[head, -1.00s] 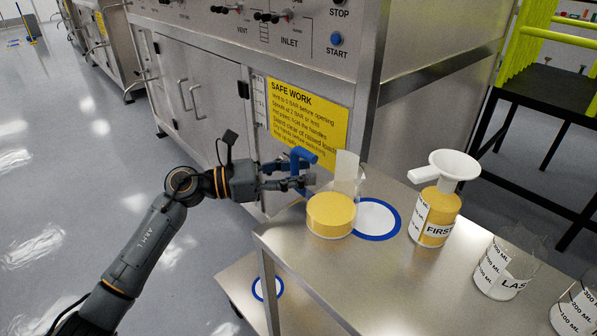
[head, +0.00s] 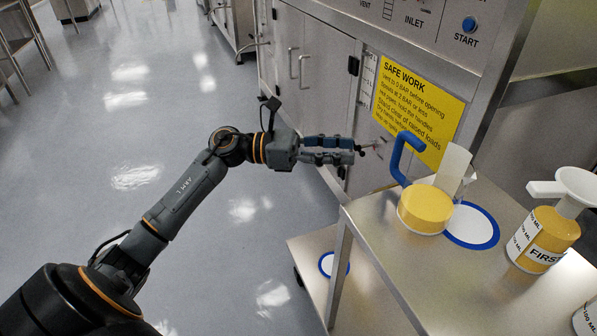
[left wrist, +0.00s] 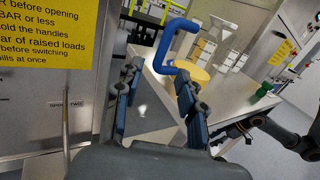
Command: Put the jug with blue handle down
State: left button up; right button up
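The jug with the blue handle (head: 425,210) stands upright on the steel table, with yellow contents. It sits at the left edge of a white disc with a blue rim (head: 474,226) and seems to overlap it. Its blue handle (head: 400,155) points left, towards my left gripper (head: 357,150). That gripper is open and empty, a short way left of the handle. In the left wrist view the handle (left wrist: 172,42) shows beyond the parted fingers. A dark arm with an orange ring, likely my right one, shows there at the right; its gripper (left wrist: 222,134) is unclear.
A bottle marked FIRST with a white funnel (head: 545,240) stands right of the disc. A labelled beaker (head: 588,318) is at the right edge. The steel cabinet with a yellow sign (head: 410,108) rises behind. A lower shelf (head: 310,258) holds another blue-ringed disc.

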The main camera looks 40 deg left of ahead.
pick_arm(q)
jog(key=s+a+f+m+t+y, duration=0.1)
jog(key=a+f+m+t+y, duration=0.25)
jog(key=f+m+y, duration=1.05)
jog(key=a+f+m+t+y, duration=0.2)
jog(key=f+m+t+y, duration=0.25)
jog(key=m, duration=1.75)
jog(key=s+d+f+n+g+h, duration=0.1)
jog(key=s+d+f+n+g, duration=0.4)
jog(key=s+f, duration=0.4)
jog(key=s+d+f+n+g+h, duration=0.1)
jog(key=s+d+f+n+g, duration=0.3)
jog(key=s+f+g, duration=0.4)
jog(key=s+f, duration=0.1)
jog(key=s, duration=0.6)
jog(key=shift+d+f+n+g, duration=0.15)
jog(key=shift+d+n+g, duration=0.15)
jog(key=shift+d+n, duration=0.1)
jog(key=shift+a+f, duration=0.1)
